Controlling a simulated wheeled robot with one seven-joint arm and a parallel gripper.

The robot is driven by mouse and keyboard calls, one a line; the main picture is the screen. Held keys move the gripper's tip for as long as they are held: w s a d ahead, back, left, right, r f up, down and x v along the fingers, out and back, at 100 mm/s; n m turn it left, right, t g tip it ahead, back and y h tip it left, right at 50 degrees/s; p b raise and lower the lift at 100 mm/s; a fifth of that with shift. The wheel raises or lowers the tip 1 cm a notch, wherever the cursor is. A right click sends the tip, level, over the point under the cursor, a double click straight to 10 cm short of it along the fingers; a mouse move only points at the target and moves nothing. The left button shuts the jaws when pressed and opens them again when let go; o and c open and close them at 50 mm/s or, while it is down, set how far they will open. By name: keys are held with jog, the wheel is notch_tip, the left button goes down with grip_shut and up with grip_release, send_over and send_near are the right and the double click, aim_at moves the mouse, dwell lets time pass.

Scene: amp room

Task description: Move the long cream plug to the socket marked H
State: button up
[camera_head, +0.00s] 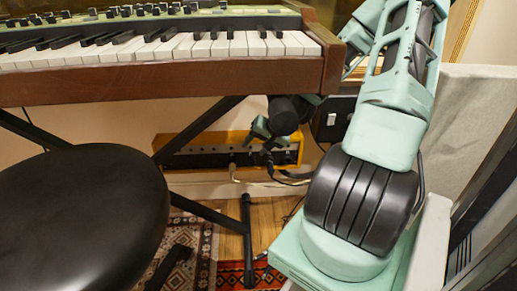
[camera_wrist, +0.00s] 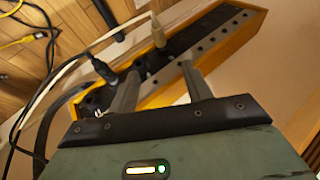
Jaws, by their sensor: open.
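The cream plug (camera_wrist: 158,38) is plugged into the dark panel of an orange-yellow box (camera_wrist: 252,22) in the wrist view. It also shows low on the box (camera_head: 233,170) in the head view, a cable trailing from it. A black plug (camera_wrist: 103,70) sits further left along the same panel. My gripper (camera_wrist: 160,68) is open and empty, its two fingers reaching toward the panel, with the cream plug beyond the gap. In the head view my gripper (camera_head: 265,140) is in front of the box. Socket letters are too small to read, so I cannot pick out H.
A keyboard (camera_head: 160,75) on a dark crossed stand (camera_head: 205,125) overhangs the box. A black round stool (camera_head: 80,215) is at left. Loose cables (camera_wrist: 42,98) lie on the wooden floor. A patterned rug (camera_head: 200,250) lies in front.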

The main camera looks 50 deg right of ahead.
aim_at(234, 167)
jog(key=b+x, duration=0.8)
jog(key=x, duration=0.6)
jog(key=shift+s+f, duration=0.1)
jog(key=shift+f, duration=0.15)
jog(key=shift+w+f+b, duration=0.45)
jog(key=shift+b, duration=0.1)
grip_shut()
